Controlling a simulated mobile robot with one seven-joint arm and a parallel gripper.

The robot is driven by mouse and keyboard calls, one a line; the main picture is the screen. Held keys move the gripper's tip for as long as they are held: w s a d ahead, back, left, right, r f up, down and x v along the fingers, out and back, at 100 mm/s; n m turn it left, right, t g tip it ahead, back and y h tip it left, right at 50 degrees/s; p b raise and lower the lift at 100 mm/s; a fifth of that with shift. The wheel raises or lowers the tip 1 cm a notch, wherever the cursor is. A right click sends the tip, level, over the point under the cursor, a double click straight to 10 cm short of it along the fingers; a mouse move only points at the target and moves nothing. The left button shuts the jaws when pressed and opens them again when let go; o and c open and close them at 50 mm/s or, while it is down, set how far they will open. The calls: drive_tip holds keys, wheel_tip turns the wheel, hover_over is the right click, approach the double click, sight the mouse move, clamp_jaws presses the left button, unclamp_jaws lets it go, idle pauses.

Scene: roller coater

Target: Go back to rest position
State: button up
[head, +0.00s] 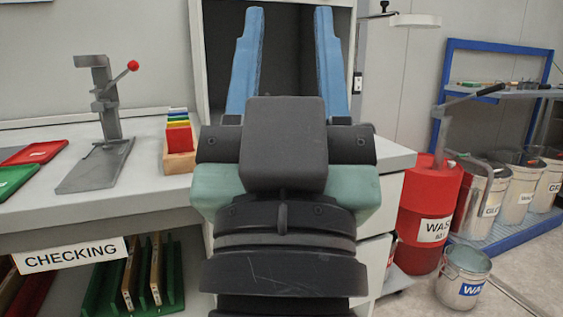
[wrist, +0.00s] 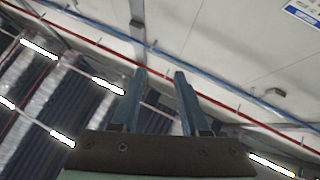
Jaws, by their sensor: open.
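My gripper (head: 284,62) stands upright in the middle of the head view, with its two blue fingers apart and nothing between them. The fingers point up in front of a dark cabinet opening. In the wrist view my gripper (wrist: 158,98) is also open and empty, pointing at the ceiling and upper wall. My arm hides the middle of the bench.
A grey bench (head: 40,130) holds a lever press (head: 100,115) with a red knob, red and green trays (head: 14,178) and a wooden block with coloured pieces (head: 179,145). At right are a red waste drum (head: 425,205), a small bucket (head: 463,270) and a blue rack (head: 490,243).

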wheel_tip(320, 180, up, 40)
drive_tip(key=s+t+y+p, duration=0.1)
drive_tip(key=s+p, duration=0.1)
drive_tip(key=p, duration=3.6)
drive_tip(key=shift+a, duration=0.3)
drive_tip(key=shift+o, duration=0.4)
